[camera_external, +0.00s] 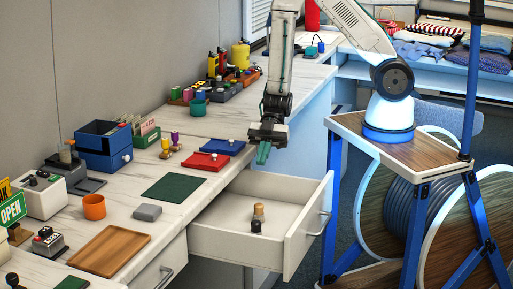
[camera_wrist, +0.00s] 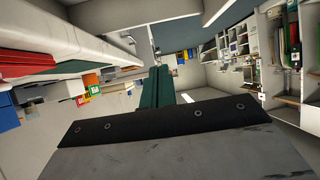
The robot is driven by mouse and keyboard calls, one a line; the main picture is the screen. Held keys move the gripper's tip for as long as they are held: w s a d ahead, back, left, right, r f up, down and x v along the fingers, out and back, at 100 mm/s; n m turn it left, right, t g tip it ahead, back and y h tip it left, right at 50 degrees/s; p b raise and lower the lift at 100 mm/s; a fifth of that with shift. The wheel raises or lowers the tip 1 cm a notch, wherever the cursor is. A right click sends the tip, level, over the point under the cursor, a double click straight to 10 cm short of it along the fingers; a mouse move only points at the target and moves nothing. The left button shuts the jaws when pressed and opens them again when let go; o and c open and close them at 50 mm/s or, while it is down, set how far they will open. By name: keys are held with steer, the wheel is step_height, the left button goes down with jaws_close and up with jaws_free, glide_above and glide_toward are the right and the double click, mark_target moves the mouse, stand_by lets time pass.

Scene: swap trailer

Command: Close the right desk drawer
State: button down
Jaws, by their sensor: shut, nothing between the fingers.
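The right desk drawer (camera_external: 285,232) is pulled well out of the white desk in the external view. Its front panel with a metal handle (camera_external: 318,223) faces right.
On the desk (camera_external: 190,207) are a red tray (camera_external: 206,161), a blue tray (camera_external: 222,147), a green mat (camera_external: 174,188), a grey block (camera_external: 147,212), an orange cup (camera_external: 94,206) and a wooden tray (camera_external: 109,250). A blue-framed cart (camera_external: 410,170) stands right of the drawer, with a narrow gap between.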

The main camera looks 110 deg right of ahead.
step_height(320, 180, up, 6)
steer(key=f, duration=0.1)
steer(key=w+a+f+n+g+h, duration=0.25)
steer(key=a+f+n+h, duration=0.25)
steer(key=a, duration=0.4)
steer(key=w+a+f+n+g+h, duration=0.1)
steer(key=w+a+f+n+h, duration=0.3)
steer(key=a, duration=0.5)
steer(key=s+a+r+n+t+h, duration=0.2)
steer(key=s+a+r+n+h, duration=0.2)
steer(key=s+a, duration=0.45)
steer(key=s+a+r+n+t+h, duration=0.2)
steer(key=s+a+r+n+h, duration=0.3)
steer(key=a, duration=0.6)
steer(key=m, duration=0.1)
glide_toward(292, 241)
steer(key=x, duration=0.5)
steer(key=shift+s+a+f, duration=0.2)
steer(key=shift+f, duration=0.15)
steer(key=shift+w+d, duration=0.55)
steer(key=shift+w, duration=0.05)
